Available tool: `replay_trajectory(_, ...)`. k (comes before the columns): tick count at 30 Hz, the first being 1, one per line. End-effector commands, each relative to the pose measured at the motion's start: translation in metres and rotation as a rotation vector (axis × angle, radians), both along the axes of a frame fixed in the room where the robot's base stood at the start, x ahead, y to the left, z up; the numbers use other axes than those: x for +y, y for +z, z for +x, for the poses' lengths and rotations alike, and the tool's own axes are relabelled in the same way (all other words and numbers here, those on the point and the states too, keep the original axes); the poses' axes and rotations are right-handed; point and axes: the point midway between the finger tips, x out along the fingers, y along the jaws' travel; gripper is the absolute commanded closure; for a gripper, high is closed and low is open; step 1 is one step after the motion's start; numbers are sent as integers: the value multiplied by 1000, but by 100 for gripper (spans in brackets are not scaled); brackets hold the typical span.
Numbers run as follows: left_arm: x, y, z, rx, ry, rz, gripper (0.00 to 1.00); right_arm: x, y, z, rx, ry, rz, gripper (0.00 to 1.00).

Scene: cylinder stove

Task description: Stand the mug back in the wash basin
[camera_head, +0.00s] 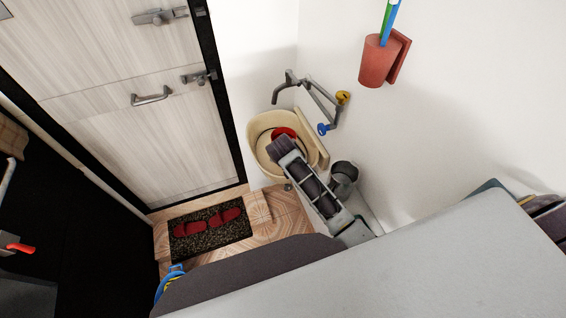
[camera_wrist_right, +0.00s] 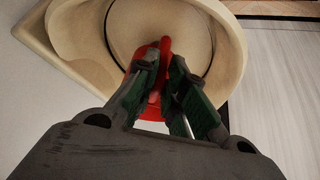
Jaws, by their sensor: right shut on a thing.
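The red mug (camera_head: 284,132) shows partly in the head view, inside the cream wash basin (camera_head: 256,150). My right gripper (camera_head: 281,147) reaches over the basin and covers part of the mug. In the right wrist view the mug (camera_wrist_right: 145,53) lies between the green-padded fingers of my right gripper (camera_wrist_right: 163,62), which is shut on it. A narrow red part, likely the handle, stands between the fingertips. The basin (camera_wrist_right: 72,32) is behind the mug there. I cannot tell whether the mug touches the basin floor. My left gripper is not in view.
A tap (camera_head: 287,82) and its pipes rise on the wall behind the basin. A grey metal pot (camera_head: 344,172) stands right of my right gripper. A red wall cup (camera_head: 376,62) hangs higher up. A dark mat (camera_head: 211,240) with red slippers lies by the door (camera_head: 118,100).

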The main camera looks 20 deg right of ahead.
Motion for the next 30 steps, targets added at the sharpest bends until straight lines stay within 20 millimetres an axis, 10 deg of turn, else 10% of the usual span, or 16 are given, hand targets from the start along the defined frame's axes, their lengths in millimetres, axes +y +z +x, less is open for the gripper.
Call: replay_trajectory(30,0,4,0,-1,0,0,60,0,-38,0,0,0,0,100)
